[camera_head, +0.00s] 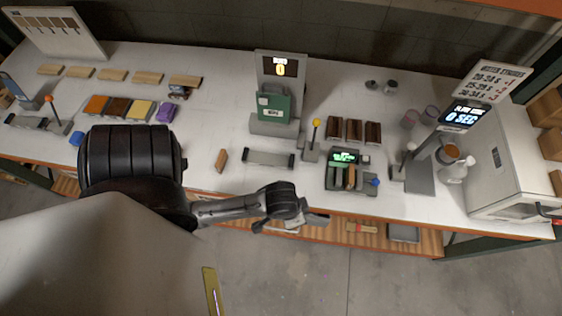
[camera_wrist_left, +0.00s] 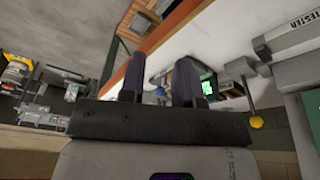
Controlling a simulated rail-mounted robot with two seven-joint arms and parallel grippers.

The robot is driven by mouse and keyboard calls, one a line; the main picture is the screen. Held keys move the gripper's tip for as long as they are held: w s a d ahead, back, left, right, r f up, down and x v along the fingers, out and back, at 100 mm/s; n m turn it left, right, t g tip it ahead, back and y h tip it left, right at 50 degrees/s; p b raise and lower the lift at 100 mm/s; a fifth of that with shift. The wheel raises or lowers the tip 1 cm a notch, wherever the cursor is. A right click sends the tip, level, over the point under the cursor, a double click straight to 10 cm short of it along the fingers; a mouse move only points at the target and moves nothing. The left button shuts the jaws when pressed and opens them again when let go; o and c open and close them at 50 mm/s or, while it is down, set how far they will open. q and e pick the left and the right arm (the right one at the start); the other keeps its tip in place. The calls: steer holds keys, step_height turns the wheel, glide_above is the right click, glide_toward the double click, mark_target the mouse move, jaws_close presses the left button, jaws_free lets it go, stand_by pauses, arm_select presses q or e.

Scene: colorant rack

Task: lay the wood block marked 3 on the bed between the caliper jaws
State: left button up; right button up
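Several light wood blocks (camera_head: 112,75) lie in a row at the back left of the bench in the head view. A single brown wood block (camera_head: 221,158) lies alone near the front. No number is readable, so I cannot tell which is marked 3. A device with a green display (camera_head: 345,158) has several upright slabs in its bed; I cannot tell whether it is the caliper. My left gripper (camera_head: 314,220) is at the bench's front edge, in front of that device. In the left wrist view its two dark fingers (camera_wrist_left: 158,78) are apart with nothing visible between them. My right gripper is not in view.
A grey bar-shaped device (camera_head: 268,159) and a yellow-knobbed lever (camera_head: 316,124) stand left of the green display. A green box (camera_head: 273,106) sits behind them. A white cabinet (camera_head: 510,165) stands at right.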

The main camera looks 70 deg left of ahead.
arm_select(q)
steer(key=s+r, duration=0.1)
steer(key=s+r+m, duration=0.1)
steer(key=s, duration=0.1)
steer(key=s+r+m, duration=0.1)
steer(key=shift+s+d+t, duration=0.15)
steer(key=shift+s+t, duration=0.1)
steer(key=shift+t, duration=0.05)
